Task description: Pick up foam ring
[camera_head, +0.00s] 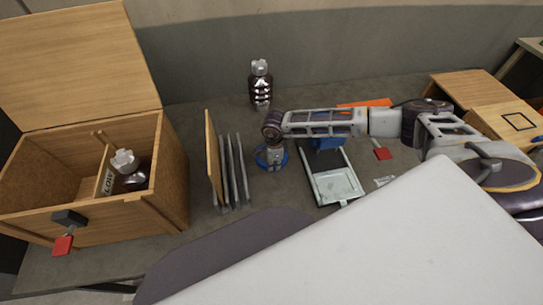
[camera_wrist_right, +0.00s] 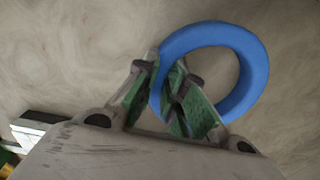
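The blue foam ring (camera_head: 286,159) is at the middle of the worktop in the head view, at the tip of my right gripper (camera_head: 273,160). In the right wrist view the foam ring (camera_wrist_right: 250,72) is large and near. There, one finger of my right gripper (camera_wrist_right: 160,90) stands inside the ring's hole and the other is outside it. The ring's left band lies between the two fingers, which look closed on it. Part of the ring is hidden behind the fingers. I cannot tell whether it still touches the worktop. My left gripper is not in view.
Upright dark panels (camera_head: 238,172) stand just left of the ring. A wooden box (camera_head: 170,185) with its lid up is further left. A brown bottle (camera_head: 260,85) stands behind. A grey tray (camera_head: 338,185) lies to the right, with a blue object (camera_head: 326,143) at its far end.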

